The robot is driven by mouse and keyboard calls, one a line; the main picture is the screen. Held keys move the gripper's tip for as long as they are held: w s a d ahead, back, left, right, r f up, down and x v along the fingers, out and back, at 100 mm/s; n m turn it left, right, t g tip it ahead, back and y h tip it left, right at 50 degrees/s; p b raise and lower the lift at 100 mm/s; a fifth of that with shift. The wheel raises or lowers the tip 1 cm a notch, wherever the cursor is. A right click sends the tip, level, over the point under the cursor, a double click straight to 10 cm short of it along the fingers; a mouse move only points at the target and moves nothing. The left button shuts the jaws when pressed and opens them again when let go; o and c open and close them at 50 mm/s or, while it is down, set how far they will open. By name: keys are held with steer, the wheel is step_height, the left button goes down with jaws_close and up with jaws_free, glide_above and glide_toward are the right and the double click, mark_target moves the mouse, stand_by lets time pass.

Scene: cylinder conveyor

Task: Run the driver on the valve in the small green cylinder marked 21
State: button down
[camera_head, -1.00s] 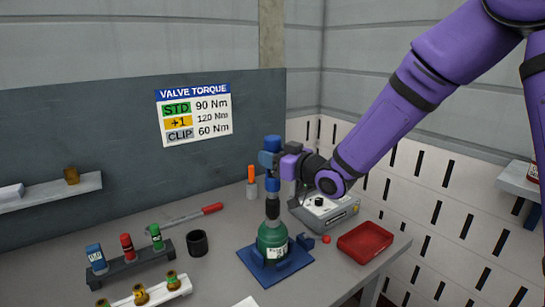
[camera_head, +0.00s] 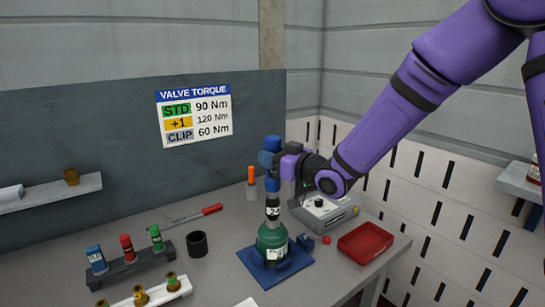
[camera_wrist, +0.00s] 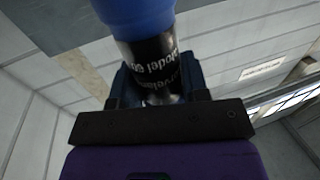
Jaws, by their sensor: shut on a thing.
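The small green cylinder (camera_head: 273,243) stands upright on a blue base plate (camera_head: 262,276) on the bench; a white label shows on its front, too small to read. My gripper (camera_head: 277,165) is shut on the blue driver (camera_head: 272,183), which is upright over the cylinder. The driver's dark lower end meets the cylinder's top, and the valve is hidden there. In the wrist view the driver (camera_wrist: 138,12) has a blue body and a black band with pale lettering, between the jaws (camera_wrist: 160,88).
A rack (camera_head: 130,268) with blue, red and green pieces and a black cup (camera_head: 197,244) stand left. A red tray (camera_head: 366,243) and a grey box (camera_head: 328,213) lie right. A torque sign (camera_head: 194,115) hangs behind. A red-handled tool (camera_head: 212,209) lies at the back.

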mark_target(272, 136)
steer(key=shift+r, duration=3.1)
